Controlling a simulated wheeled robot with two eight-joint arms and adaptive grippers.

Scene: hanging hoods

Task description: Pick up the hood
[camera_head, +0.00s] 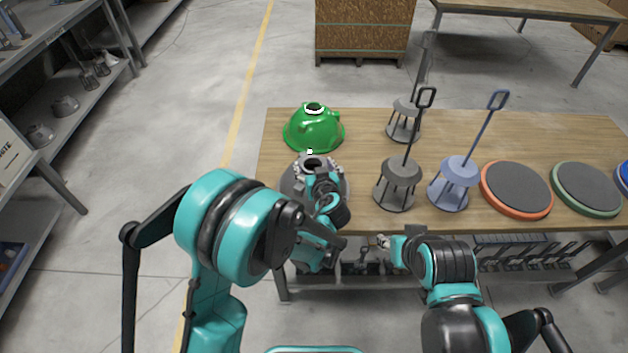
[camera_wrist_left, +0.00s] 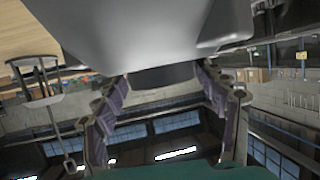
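A grey hood (camera_head: 287,184) is at the left end of the wooden table, partly hidden by my left arm. In the left wrist view the hood (camera_wrist_left: 150,30) fills the top middle, with its dark neck below. My left gripper (camera_head: 316,168) is at the hood's neck; its fingers (camera_wrist_left: 164,82) lie on either side of it, close to its edges. I cannot tell whether they press on it. A green hood (camera_head: 316,133) sits just behind the grey one. My right gripper (camera_head: 388,243) is near the table's front edge, away from the hoods, its fingers unclear.
The wooden table (camera_head: 480,135) also bears grey stands (camera_head: 400,172), a blue stand with an upright handle (camera_head: 458,172), and round discs (camera_head: 516,187) to the right. Metal parts hang under the front edge. A shelf (camera_head: 60,70) stands far left, with open floor between.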

